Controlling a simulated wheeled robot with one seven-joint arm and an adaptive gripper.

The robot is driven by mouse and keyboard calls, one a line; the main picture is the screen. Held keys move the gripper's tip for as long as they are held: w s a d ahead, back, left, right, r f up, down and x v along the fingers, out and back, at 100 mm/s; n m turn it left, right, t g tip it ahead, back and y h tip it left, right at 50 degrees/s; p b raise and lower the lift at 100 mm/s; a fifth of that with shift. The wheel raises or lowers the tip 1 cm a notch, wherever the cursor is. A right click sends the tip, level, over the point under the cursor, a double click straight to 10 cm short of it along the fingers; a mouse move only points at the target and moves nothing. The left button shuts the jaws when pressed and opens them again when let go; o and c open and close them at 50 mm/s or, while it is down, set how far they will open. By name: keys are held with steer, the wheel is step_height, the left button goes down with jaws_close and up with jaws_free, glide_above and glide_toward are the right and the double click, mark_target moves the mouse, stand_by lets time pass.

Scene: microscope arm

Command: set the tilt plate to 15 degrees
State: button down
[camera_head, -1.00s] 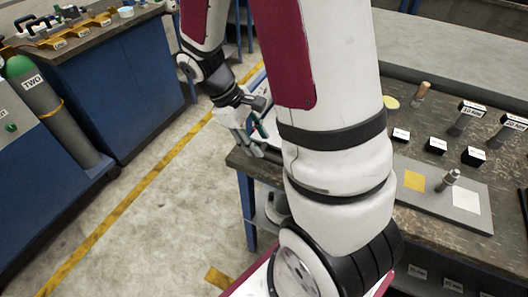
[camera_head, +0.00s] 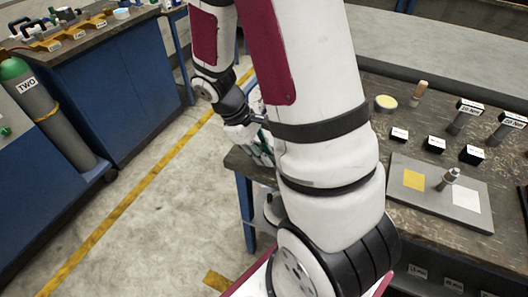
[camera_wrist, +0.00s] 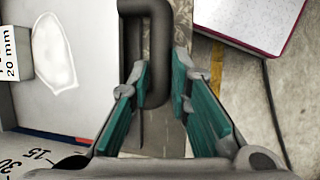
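In the wrist view, a dark grey bent handle (camera_wrist: 157,30) runs down between the two teal-padded fingers of my gripper (camera_wrist: 162,77). The fingertips sit close on both sides of it; whether both press on it is unclear. A pale grey plate (camera_wrist: 100,95) with an irregular white patch lies left of the handle. I take it for the tilt plate, but its angle cannot be read. Part of an angle scale (camera_wrist: 35,162) shows 15 and 30 at the lower left; no pointer is clear. In the head view my arm hides most of the gripper and the fixture.
A block marked 20 mm (camera_wrist: 18,52) is at the wrist view's left edge, and a white board with a pink edge (camera_wrist: 262,20) at upper right. In the head view, the workbench (camera_head: 398,108) holds several labelled blocks and a grey tray (camera_head: 445,208). Floor at left is open.

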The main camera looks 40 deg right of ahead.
steer(key=r+p, duration=0.1)
steer(key=r, duration=0.1)
steer(key=r+p, duration=0.1)
steer(key=p, duration=0.1)
steer(key=d+r+p, duration=0.1)
steer(key=r, duration=0.1)
steer(key=shift+w+r, duration=0.15)
steer(key=shift+r, duration=0.2)
steer(key=shift+w+d+r+p, duration=0.1)
steer(key=shift+d+r+p, duration=0.1)
steer(key=shift+r+p, duration=0.25)
steer(key=c, duration=1.5)
jaws_free()
steer(key=shift+w+d+f, duration=0.1)
steer(key=shift+d, duration=0.05)
steer(key=shift+a, duration=0.2)
steer(key=v, duration=1.2)
steer(key=shift+d, duration=0.15)
